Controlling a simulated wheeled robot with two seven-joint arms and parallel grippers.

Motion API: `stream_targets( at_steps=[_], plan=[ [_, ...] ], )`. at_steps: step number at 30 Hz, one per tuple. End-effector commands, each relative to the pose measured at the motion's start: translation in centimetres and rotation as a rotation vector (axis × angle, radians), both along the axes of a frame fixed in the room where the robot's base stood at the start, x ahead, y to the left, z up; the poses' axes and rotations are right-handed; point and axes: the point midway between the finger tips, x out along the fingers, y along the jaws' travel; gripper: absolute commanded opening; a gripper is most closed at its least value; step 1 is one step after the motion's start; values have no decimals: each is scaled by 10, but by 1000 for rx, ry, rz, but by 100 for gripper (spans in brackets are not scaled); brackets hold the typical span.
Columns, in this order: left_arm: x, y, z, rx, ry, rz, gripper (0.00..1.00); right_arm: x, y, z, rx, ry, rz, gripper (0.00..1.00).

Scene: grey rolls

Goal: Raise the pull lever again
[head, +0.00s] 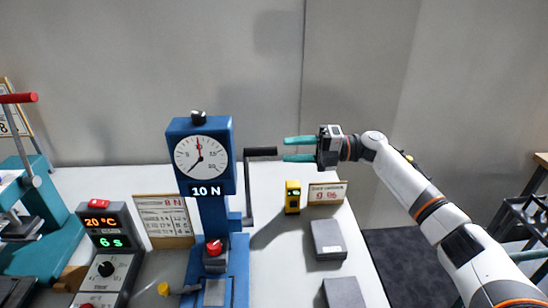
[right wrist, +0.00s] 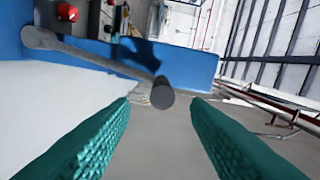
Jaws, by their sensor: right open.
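The pull lever is a grey arm with a dark grip (head: 263,152) on the right side of the blue tester (head: 209,212). In the head view its arm stands upright, and the grip sticks out to the right at the top. My right gripper (head: 286,149) is open, its teal fingers pointing left at the grip's end. In the right wrist view the round grip end (right wrist: 162,93) lies ahead of the gap between the open fingertips (right wrist: 160,105). I cannot tell whether they touch it. My left gripper is not in view.
The tester has a dial (head: 201,156) and a "10 N" display. A yellow device (head: 292,197), a small sign (head: 327,193) and grey blocks (head: 327,240) stand on the white table to the right. A control box (head: 105,240) and a teal press (head: 48,215) are at left.

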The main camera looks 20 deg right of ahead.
Motion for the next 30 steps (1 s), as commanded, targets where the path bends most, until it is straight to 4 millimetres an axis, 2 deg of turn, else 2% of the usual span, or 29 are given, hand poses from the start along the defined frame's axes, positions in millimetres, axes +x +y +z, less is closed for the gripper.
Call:
stream_targets(
  at_steps=[1,3,9,30],
  plan=[
    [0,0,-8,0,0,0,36,-2,-11,-4,-3,0,-3,43],
    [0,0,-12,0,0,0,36,-6,-23,-3,-1,0,-3,43],
    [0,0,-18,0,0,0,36,-12,-43,-1,0,1,-1,43],
    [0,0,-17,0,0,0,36,-12,-46,0,0,1,-1,43]
  ],
)
